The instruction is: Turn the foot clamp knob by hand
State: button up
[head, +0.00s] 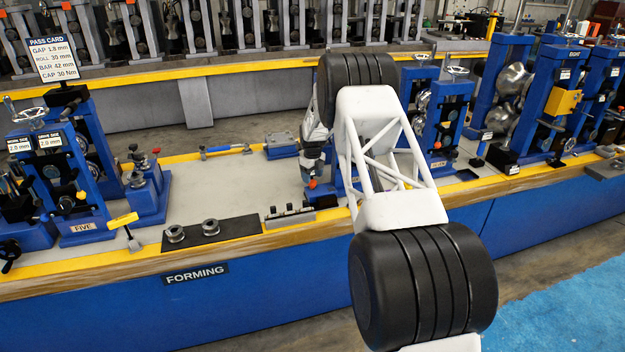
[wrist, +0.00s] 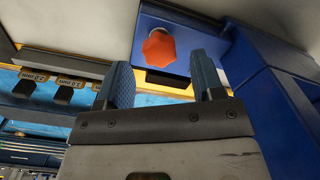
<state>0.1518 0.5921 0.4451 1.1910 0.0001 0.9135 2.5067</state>
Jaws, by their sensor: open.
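An orange-red lobed knob (wrist: 160,49) shows in the wrist view on a blue block face (wrist: 196,42), just beyond the fingertips. I take it for the foot clamp knob. My gripper (wrist: 162,66) is open, with one blue-padded finger on each side of the knob's line and nothing between them. A gap seems to remain between the fingertips and the knob; contact cannot be told. In the head view my gripper (head: 313,165) points down beside a blue stand, and a small orange patch of the knob (head: 312,184) shows under it. My white arm hides much of that stand.
Stand FIVE (head: 84,226) is at the left with the pass card (head: 52,58). A black mat (head: 211,234) holds two metal rings. Blue wall (wrist: 275,115) rises right in the wrist view.

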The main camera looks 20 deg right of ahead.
jog(key=shift+r, duration=1.75)
jog(key=shift+r, duration=0.15)
notch_tip(320, 180, up, 8)
jog(key=shift+f, duration=0.25)
jog(key=shift+r, duration=0.1)
